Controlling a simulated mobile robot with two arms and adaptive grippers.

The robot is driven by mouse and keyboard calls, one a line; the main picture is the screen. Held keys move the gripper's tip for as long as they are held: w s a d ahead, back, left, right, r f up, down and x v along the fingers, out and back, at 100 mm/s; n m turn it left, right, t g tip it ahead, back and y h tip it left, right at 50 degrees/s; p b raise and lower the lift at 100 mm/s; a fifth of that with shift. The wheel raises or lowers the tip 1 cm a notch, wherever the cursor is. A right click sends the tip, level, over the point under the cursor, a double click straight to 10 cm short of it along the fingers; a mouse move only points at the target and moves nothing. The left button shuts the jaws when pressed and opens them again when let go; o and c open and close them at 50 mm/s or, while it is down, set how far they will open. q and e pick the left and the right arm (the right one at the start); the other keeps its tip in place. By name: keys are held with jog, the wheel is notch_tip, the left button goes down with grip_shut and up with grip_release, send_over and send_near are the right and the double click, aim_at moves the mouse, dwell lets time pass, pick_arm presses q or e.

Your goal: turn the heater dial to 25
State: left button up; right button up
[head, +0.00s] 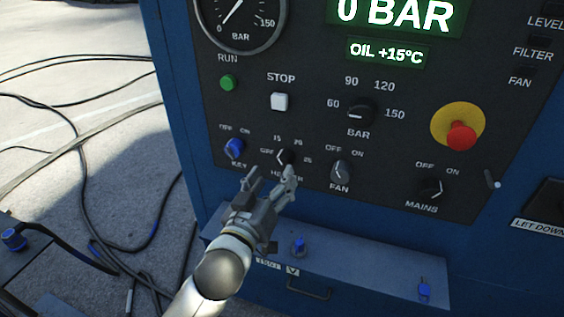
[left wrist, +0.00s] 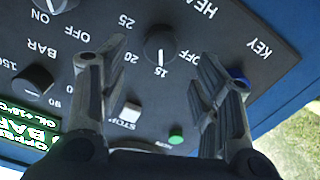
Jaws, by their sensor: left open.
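The heater dial (head: 286,157) is a small black knob low on the dark panel, with marks OFF, 15, 20 and 25 around it. In the left wrist view the heater dial (left wrist: 160,44) shows upside down, its white pointer line toward 15. My left gripper (head: 269,177) is open just in front of and below the dial in the head view. In the left wrist view the fingers of my left gripper (left wrist: 162,56) stand apart on either side of the dial, with no visible contact. My right gripper is not in view.
The blue key switch (head: 235,148) is left of the dial and the fan knob (head: 341,172) right of it. The red emergency button (head: 461,135) and mains knob (head: 431,189) are further right. A blue ledge (head: 370,268) juts out below. Black cables lie on the ground.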

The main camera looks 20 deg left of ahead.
aim_at(282, 164)
pick_arm(q)
jog(key=w, duration=0.6)
jog(key=shift+w+d+p, duration=0.1)
jog(key=shift+w+p, duration=0.1)
jog(key=shift+p, duration=0.15)
jog(key=c, duration=1)
jog(key=shift+c, duration=0.2)
